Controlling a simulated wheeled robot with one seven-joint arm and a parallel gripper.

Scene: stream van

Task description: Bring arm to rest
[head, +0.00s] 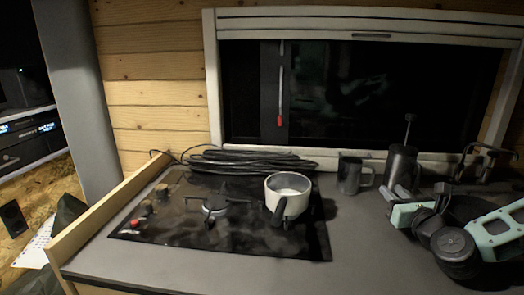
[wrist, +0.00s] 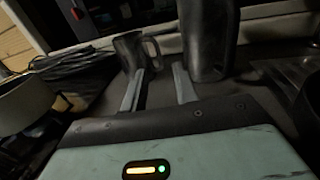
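My arm reaches in from the right in the head view, low over the grey counter (head: 360,259). My gripper (head: 393,190) points toward the back of the counter, near a dark mug (head: 350,176) and a taller dark metal vessel (head: 401,168). In the wrist view the two fingers of my gripper (wrist: 159,68) stand apart with nothing between them. The mug (wrist: 130,50) is just beyond the left finger, and the tall vessel (wrist: 208,40) is beyond the right finger. I cannot tell whether either finger touches them.
A white pot (head: 288,190) stands on the black stove (head: 181,222) left of my gripper. A coiled black cable (head: 240,160) lies behind the stove, below the framed window (head: 350,95). The counter between stove and arm is clear.

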